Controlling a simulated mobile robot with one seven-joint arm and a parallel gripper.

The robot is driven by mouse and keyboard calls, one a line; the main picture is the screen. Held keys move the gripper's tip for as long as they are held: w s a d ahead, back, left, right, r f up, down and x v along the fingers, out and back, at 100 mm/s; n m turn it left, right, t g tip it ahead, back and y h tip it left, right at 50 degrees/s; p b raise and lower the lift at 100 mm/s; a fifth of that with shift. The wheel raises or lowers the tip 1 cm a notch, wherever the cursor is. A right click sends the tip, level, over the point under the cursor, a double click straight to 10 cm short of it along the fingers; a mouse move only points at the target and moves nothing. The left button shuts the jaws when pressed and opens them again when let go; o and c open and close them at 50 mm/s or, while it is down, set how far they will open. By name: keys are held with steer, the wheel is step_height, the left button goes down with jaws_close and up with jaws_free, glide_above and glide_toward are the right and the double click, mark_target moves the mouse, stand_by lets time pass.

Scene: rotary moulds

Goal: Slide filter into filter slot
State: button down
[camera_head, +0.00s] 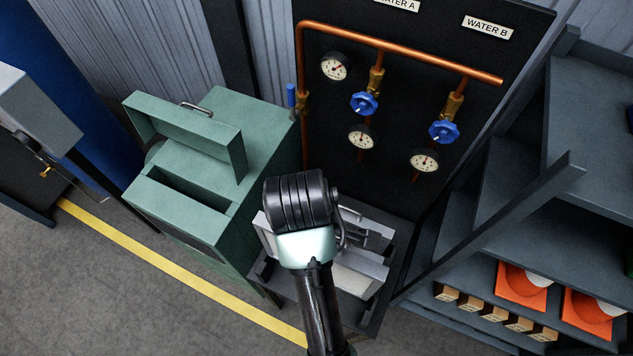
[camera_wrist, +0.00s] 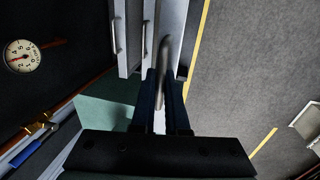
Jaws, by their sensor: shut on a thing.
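The green filter housing (camera_head: 215,145) stands left of my arm in the head view. A dark rectangular slot (camera_head: 185,190) opens in its top, with a raised green flap (camera_head: 190,130) beside it. Pale grey filter panels (camera_head: 360,270) with handles sit on a dark stand, partly hidden by my arm. In the wrist view, my gripper (camera_wrist: 165,78) is shut on a curved grey handle (camera_wrist: 162,60) at a pale panel (camera_wrist: 171,22). Another panel with a handle (camera_wrist: 130,35) is just left of it. My fingertips are hidden in the head view.
Behind the stand is a black board with copper pipes (camera_head: 400,52), gauges and blue valves (camera_head: 364,103). Dark shelving (camera_head: 590,130) with orange items is close on the right. Grey floor with a yellow line (camera_head: 150,260) is open at the front left.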

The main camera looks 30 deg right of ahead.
steer(key=shift+r+p, duration=4.5)
steer(key=shift+p, duration=0.3)
steer(key=shift+s+f, duration=0.1)
steer(key=shift+f, duration=0.05)
